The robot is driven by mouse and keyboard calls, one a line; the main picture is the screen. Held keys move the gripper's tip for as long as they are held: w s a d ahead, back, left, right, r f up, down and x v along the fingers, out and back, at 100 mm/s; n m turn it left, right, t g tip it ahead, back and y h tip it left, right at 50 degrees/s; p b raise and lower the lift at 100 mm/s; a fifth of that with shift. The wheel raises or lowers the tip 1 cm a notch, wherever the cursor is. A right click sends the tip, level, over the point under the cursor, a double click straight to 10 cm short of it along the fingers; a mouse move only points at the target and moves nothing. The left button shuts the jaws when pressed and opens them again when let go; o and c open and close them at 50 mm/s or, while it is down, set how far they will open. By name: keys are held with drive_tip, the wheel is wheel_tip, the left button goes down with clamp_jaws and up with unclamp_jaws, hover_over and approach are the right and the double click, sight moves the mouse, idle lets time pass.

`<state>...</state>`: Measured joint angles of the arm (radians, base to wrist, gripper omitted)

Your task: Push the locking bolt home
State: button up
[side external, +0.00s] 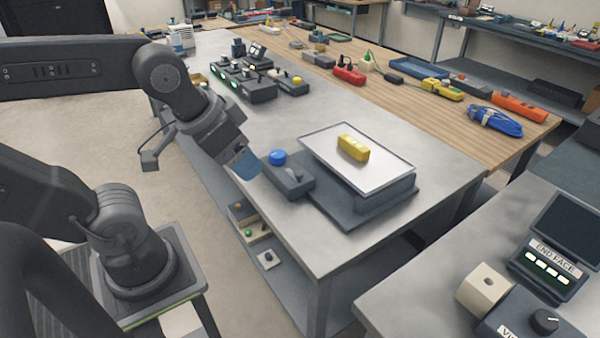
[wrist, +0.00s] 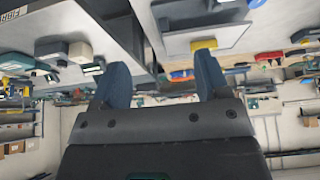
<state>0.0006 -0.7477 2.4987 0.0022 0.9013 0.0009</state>
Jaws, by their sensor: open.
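My gripper (side external: 245,164) is tilted down at the near-left edge of the grey metal bench, with its blue fingers apart and nothing seen between them. The fingers also show spread in the wrist view (wrist: 162,82). Just right of the fingers in the side view is a low dark grey block (side external: 291,182) with a round blue knob (side external: 278,157) on it or behind it. It adjoins a dark base carrying a pale plate (side external: 385,168), on which a yellow block (side external: 353,147) lies. I cannot tell which part is the locking bolt. No contact by the fingers is clear.
Dark boxes with green lights (side external: 243,82) stand farther back on the bench. A wooden bench (side external: 400,98) behind holds a coiled blue cable (side external: 494,121) and several tools. Another table at front right carries a screen unit (side external: 548,268). The bench front corner is bare.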

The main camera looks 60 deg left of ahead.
drive_tip(key=shift+w+f, duration=0.1)
drive_tip(key=shift+w, duration=0.05)
drive_tip(key=shift+c, duration=0.8)
drive_tip(key=w+f+m+g+y, duration=0.2)
drive_tip(key=w+m, duration=0.1)
drive_tip(key=w+a+f+m+g+y, duration=0.1)
drive_tip(key=w+f+m+g+y, duration=0.1)
drive_tip(key=f+m, duration=0.1)
drive_tip(key=w+f+m+g+y, duration=0.2)
drive_tip(key=w+m, duration=0.1)
drive_tip(key=shift+w+a+f+y, duration=0.15)
drive_tip(key=shift+w+a+y, duration=0.05)
drive_tip(key=shift+w+y, duration=0.2)
drive_tip(key=c, duration=1)
drive_tip(key=w+f+m+y, duration=0.2)
drive_tip(key=w+d+f+m+y, duration=0.1)
drive_tip(key=w+f+m+y, duration=0.1)
drive_tip(key=f, duration=0.1)
drive_tip(key=shift+w+m, duration=0.3)
drive_tip(key=shift+w, duration=0.05)
clamp_jaws()
drive_tip(key=m+t+y, duration=0.3)
drive_tip(key=m+y, duration=0.2)
drive_tip(key=m, duration=0.1)
approach(301, 176)
drive_tip(key=x, duration=0.7)
drive_tip(key=shift+a, duration=0.3)
